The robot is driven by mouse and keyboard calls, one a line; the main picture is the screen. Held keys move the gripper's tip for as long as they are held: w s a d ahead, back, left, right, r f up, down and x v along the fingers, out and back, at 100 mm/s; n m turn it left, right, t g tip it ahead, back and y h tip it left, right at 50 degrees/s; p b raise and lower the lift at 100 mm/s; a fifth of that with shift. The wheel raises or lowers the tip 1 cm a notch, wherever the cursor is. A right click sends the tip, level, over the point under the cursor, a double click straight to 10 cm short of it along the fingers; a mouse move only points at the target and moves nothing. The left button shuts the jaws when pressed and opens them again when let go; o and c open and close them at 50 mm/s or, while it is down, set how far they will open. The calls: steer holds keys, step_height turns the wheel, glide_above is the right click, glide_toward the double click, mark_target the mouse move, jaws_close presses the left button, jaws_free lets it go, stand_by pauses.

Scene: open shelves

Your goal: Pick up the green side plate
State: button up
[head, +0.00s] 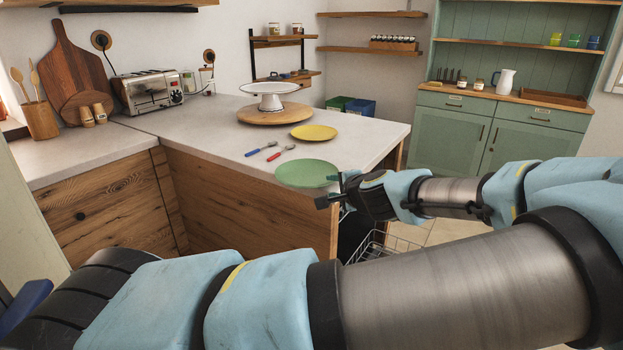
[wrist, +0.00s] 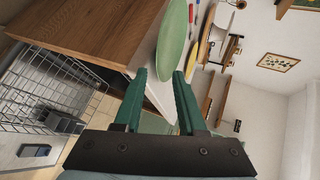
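The green side plate (head: 307,173) lies flat at the near edge of the pale counter in the head view. It also shows in the wrist view (wrist: 173,35), seen tilted, just ahead of the fingers. My gripper (head: 332,188) is at the plate's right edge in the head view. In the wrist view my gripper (wrist: 160,74) has its two green fingers apart with nothing held between them. The plate's rim appears near the fingertips; I cannot tell whether they touch it.
A yellow plate (head: 314,132), a blue-handled utensil (head: 261,149) and a red-handled utensil (head: 281,152) lie behind the green plate. A white stand (head: 270,96) sits on a round wooden board (head: 274,114). A wire basket (wrist: 55,90) is below the counter edge.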

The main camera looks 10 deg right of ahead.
steer(key=p+x, duration=0.3)
steer(key=x, duration=0.6)
steer(key=shift+a+f, duration=0.15)
steer(key=shift+f, duration=0.1)
jaws_close()
stand_by(1.1)
